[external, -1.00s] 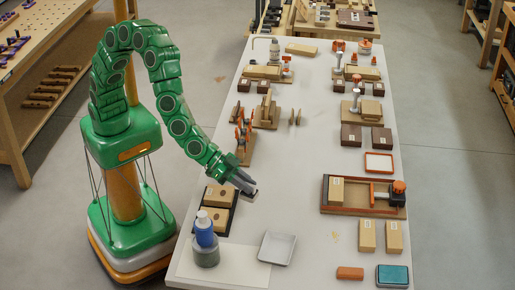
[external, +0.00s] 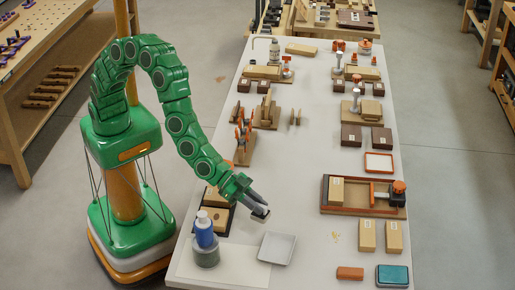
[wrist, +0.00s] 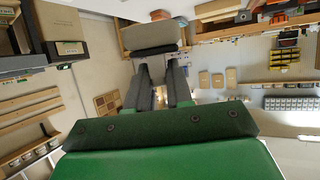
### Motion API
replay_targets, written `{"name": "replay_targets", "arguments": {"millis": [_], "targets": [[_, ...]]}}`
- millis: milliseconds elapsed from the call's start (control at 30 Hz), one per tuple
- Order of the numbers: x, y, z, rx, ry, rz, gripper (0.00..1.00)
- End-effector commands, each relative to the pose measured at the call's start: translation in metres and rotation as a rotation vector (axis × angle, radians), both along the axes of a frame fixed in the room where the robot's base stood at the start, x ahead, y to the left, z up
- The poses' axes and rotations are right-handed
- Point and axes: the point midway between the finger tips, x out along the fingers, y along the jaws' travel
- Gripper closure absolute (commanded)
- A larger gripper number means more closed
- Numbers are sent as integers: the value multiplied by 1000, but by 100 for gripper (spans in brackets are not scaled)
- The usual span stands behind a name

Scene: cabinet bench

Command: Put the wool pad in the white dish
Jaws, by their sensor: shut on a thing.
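My gripper (external: 257,205) is shut on a small grey pad (external: 261,214), which I take for the wool pad. It is held above the table, behind and slightly left of the white dish. In the wrist view the pad (wrist: 152,37) sits across the two fingertips (wrist: 158,72), grey with a dark edge. The white dish (external: 278,249) is a shallow square tray near the front of the table, and it looks empty.
Wooden blocks in dark trays (external: 214,219) lie beside my gripper. A framed clamp jig (external: 350,194), an orange bar (external: 350,273) and a teal block (external: 393,274) are to the right. The table's middle is clear.

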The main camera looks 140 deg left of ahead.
Motion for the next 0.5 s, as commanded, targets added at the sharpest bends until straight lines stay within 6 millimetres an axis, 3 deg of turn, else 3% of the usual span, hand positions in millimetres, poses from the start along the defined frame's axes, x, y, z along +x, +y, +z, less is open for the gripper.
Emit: {"name": "replay_targets", "arguments": {"millis": [200,500], "targets": [[25,6,-13,0,-1,2,100],[47,9,-42,0,4,0,100]]}}
